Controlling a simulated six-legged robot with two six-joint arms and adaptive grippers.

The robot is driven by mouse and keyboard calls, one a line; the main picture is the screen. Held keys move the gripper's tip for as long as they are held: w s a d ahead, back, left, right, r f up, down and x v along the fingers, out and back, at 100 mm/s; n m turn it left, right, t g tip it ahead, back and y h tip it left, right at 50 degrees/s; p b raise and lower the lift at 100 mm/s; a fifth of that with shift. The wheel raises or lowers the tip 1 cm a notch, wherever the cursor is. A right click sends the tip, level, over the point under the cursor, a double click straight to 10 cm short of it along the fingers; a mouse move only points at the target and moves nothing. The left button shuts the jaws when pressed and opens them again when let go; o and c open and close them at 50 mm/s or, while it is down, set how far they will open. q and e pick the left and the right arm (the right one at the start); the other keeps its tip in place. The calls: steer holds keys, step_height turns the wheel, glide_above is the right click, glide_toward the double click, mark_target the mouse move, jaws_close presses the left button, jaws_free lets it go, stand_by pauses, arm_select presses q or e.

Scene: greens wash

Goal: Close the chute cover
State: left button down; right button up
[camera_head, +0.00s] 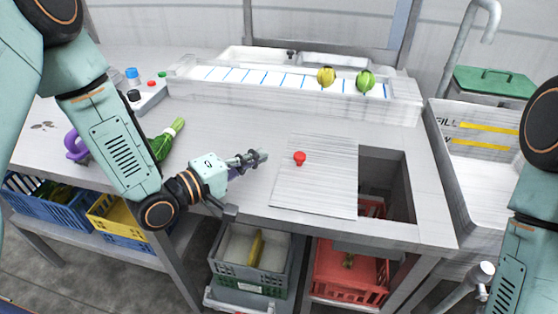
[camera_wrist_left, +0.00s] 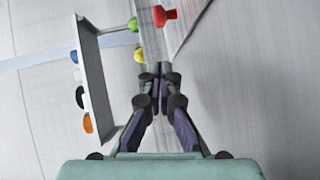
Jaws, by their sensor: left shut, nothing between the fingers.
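The chute cover (camera_head: 318,185) is a flat, pale ribbed panel with a red knob (camera_head: 299,158). It lies on the worktop to the left of the dark rectangular chute opening (camera_head: 385,180), which shows largely uncovered. My left gripper (camera_head: 264,156) is shut and empty above the worktop, a little left of the red knob and apart from it. In the left wrist view the shut fingertips (camera_wrist_left: 156,68) point toward the red knob (camera_wrist_left: 165,16). My right arm shows at the right edge of the head view, but its gripper is out of view.
A yellow vegetable (camera_head: 326,77) and a green one (camera_head: 365,82) sit on the raised ledge behind. A leafy green vegetable (camera_head: 166,140) lies near my left arm. A red crate (camera_head: 350,272) and a grey crate (camera_head: 250,255) stand below. A white basin (camera_head: 480,150) is at right.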

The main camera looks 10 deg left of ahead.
mark_target(282, 170)
arm_select(q)
steer(key=shift+w+d+f, duration=0.15)
steer(key=shift+w+d, duration=0.55)
steer(key=shift+d, duration=0.3)
steer(key=shift+w+d+f+b, duration=0.1)
steer(key=shift+d+b, duration=0.1)
steer(key=shift+d, duration=0.25)
steer(key=shift+w+d+f+b, duration=0.1)
steer(key=shift+d+b, duration=0.05)
steer(key=shift+d, duration=0.25)
steer(key=shift+w+d, duration=0.1)
steer(key=shift+d, duration=0.6)
steer(key=shift+a, duration=0.1)
steer(key=shift+d, duration=0.25)
